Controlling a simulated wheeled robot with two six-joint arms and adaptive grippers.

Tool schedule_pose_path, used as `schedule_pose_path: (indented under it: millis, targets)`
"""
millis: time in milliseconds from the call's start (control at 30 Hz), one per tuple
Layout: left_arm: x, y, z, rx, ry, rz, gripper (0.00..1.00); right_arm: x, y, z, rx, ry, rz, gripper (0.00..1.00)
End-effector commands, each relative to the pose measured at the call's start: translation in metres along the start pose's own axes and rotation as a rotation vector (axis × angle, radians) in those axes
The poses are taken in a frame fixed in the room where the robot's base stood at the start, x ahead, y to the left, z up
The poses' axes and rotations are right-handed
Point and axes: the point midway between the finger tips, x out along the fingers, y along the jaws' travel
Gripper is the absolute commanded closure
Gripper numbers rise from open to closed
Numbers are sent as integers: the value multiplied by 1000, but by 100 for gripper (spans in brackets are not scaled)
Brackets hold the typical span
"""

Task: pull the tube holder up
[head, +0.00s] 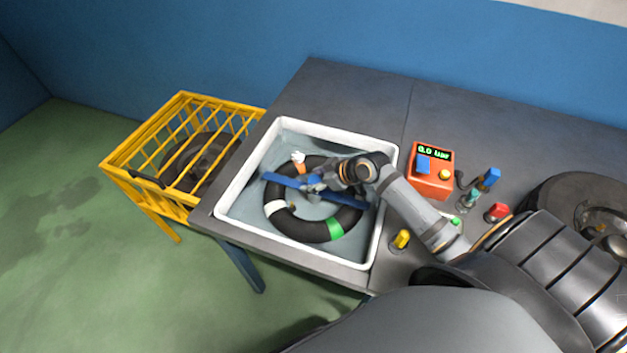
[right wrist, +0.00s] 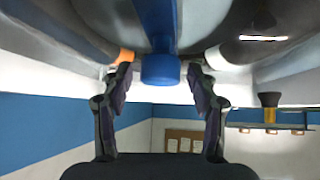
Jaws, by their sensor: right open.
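The tube holder (head: 340,198) is a blue bar lying across a black inner tube (head: 291,222) in a white basin. The tube has white, orange and green bands. My right gripper (head: 318,182) is over the middle of the holder. In the right wrist view my right gripper (right wrist: 161,80) is open, one finger on each side of the holder's round blue end (right wrist: 160,70). I cannot tell whether the fingers touch it. The gripper hides part of the bar in the head view. My left gripper is in neither view.
The white basin (head: 236,186) sits in the grey bench, its rim around the tube. A yellow cage (head: 150,150) with a tyre stands to the left. An orange gauge box (head: 430,182), small coloured tools and a wheel (head: 565,200) are to the right.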

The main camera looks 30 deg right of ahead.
Motion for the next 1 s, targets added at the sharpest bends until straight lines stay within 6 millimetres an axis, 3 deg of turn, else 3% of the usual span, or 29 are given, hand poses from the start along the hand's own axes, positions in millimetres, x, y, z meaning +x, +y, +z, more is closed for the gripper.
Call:
schedule_pose_path:
  millis: [333, 767, 1000]
  targets:
    - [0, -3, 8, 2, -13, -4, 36, 5, 0, 0, -1, -1, -1, 41]
    - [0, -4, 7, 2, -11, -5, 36, 5, 0, 0, -1, -1, 0, 99]
    - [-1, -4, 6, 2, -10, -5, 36, 4, 0, -1, -1, -1, 0, 100]
